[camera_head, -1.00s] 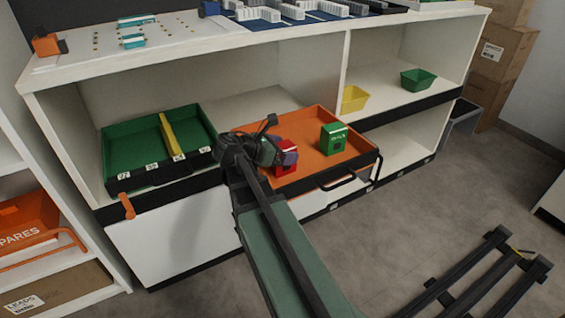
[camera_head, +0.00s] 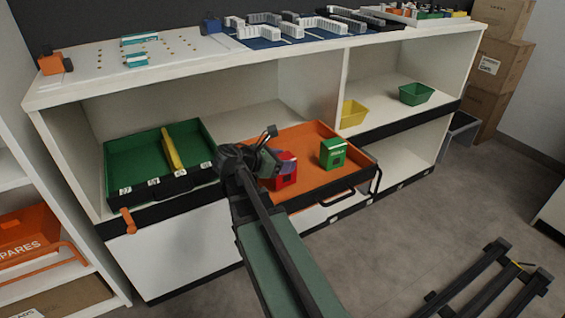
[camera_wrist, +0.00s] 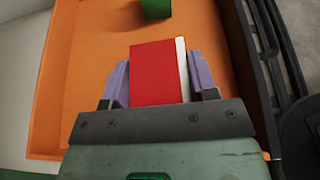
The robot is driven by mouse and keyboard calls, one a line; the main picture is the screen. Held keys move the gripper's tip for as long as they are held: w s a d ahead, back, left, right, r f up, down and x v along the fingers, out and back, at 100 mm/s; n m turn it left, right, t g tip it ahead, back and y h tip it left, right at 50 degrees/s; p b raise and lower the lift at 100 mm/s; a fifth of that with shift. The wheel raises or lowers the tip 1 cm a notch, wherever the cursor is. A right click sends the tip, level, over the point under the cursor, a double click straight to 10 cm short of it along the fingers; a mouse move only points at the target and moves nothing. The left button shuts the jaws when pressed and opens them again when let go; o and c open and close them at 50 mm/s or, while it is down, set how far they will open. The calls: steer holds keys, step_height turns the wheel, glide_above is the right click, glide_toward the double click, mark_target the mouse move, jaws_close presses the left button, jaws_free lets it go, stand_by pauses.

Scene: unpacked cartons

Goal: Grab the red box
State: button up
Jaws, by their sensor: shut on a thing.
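The red box (camera_head: 284,173) is at the orange tray, right beside my gripper (camera_head: 272,166). In the wrist view the red box (camera_wrist: 158,74) sits between the two purple fingers of my gripper (camera_wrist: 160,82), one on each side, and they are shut on it. Its red face and a pale side edge show. The orange tray (camera_wrist: 90,40) lies under and around it. Part of the box is hidden by my gripper in the head view. I cannot tell whether the box touches the tray floor.
A green box (camera_head: 332,152) stands in the orange tray (camera_head: 325,178), right of the red box. A green tray (camera_head: 130,160) with a yellow divider (camera_head: 171,148) is to the left. Yellow (camera_head: 353,113) and green (camera_head: 416,94) bins stand on the right shelf. The cabinet top overhangs the trays.

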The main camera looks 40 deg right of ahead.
step_height(320, 180, up, 19)
steer(key=p, duration=1.7)
steer(key=shift+f, duration=0.2)
